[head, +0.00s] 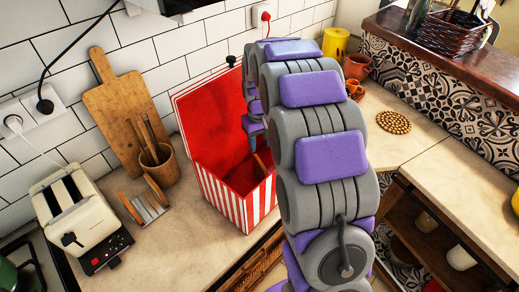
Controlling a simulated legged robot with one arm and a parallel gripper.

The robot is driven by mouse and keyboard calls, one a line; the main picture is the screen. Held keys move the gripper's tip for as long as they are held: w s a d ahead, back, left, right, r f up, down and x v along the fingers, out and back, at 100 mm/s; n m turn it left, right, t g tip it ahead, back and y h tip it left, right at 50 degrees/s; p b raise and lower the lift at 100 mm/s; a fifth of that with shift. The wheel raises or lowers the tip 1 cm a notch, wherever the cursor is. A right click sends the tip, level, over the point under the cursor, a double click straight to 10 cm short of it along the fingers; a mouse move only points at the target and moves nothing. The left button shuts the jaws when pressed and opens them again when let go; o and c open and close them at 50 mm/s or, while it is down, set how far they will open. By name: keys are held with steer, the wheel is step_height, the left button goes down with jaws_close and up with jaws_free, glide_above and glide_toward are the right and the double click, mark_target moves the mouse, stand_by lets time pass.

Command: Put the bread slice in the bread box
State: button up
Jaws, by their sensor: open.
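The bread box (220,192) is red with white stripes, and its red lid (208,115) stands open against the wall. A brown edge, which looks like a bread slice (262,165), shows inside the box at its right; most of it is hidden. More brown slices (130,207) stand in a metal rack left of the box. My arm reaches over the counter and bends down toward the box. My gripper (257,144) is open at the box's right part, above the brown edge, mostly hidden by my own arm; I cannot tell whether it touches anything.
A cream toaster (82,220) stands at the left. A wooden cup with utensils (159,168) and a cutting board (120,105) are behind the rack. A yellow canister (335,42), terracotta pots (357,67) and a round trivet (393,122) are at the right. The counter before the box is clear.

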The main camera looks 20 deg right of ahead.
steer(key=s+a+r, duration=0.3)
steer(key=s, duration=0.5)
steer(key=s+a+r, duration=0.4)
steer(key=s, duration=0.4)
steer(key=s+a+g, duration=0.1)
steer(key=s+a, duration=0.2)
steer(key=s, duration=1.7)
steer(key=shift+s+a+f+m+g, duration=0.15)
steer(key=shift+s+f+m+g, duration=0.15)
steer(key=shift+g, duration=0.1)
